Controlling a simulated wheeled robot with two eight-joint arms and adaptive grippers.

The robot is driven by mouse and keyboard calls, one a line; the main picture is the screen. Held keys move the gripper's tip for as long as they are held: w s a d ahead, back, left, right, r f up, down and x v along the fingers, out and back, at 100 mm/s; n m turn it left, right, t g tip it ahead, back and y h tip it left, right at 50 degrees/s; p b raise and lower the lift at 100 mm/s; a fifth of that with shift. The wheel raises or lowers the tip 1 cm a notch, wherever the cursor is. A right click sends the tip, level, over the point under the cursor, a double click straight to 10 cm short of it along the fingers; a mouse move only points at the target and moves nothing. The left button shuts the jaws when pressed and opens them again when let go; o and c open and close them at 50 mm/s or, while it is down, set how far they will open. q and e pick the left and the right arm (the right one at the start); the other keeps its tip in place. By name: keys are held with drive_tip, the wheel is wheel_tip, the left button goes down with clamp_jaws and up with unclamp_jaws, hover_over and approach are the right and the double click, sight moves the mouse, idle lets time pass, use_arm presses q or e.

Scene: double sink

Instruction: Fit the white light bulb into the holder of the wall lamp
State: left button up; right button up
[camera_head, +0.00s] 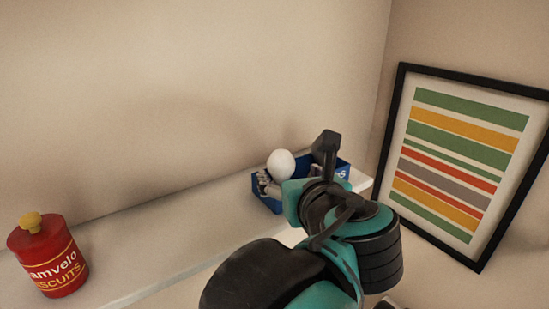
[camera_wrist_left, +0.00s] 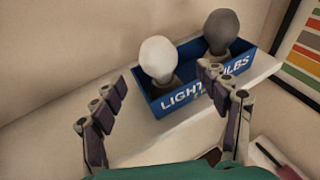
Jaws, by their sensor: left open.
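The white bulb (camera_head: 281,163) stands upright in a blue light-bulb box (camera_head: 262,203). In the left wrist view, the white bulb (camera_wrist_left: 158,57) is in the left part of the box (camera_wrist_left: 150,98), with a dark grey bulb (camera_wrist_left: 221,28) to its right. My left gripper (camera_wrist_left: 162,84) is open, its two fingers spread on the near side of the box, with the white bulb beyond the gap. In the head view my left gripper (camera_head: 284,187) is at the box and hides much of it. The wall lamp and my right gripper are not in view.
The box stands near the right end of a white wall shelf (camera_head: 150,241). A red biscuit tin (camera_head: 48,260) with a yellow knob stands at the shelf's left. A framed striped picture (camera_head: 460,150) hangs on the right wall. The shelf between tin and box is clear.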

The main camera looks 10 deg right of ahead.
sight(284, 165)
use_arm(q)
drive_tip(key=shift+w, duration=0.8)
drive_tip(key=shift+w+p, duration=0.35)
drive_tip(key=shift+p, duration=0.1)
drive_tip(key=p+x, duration=0.1)
drive_tip(key=x, duration=0.4)
drive_tip(key=shift+w, duration=0.3)
drive_tip(key=shift+s+r, duration=0.1)
drive_tip(key=shift+s, duration=0.3)
drive_tip(key=c, duration=1)
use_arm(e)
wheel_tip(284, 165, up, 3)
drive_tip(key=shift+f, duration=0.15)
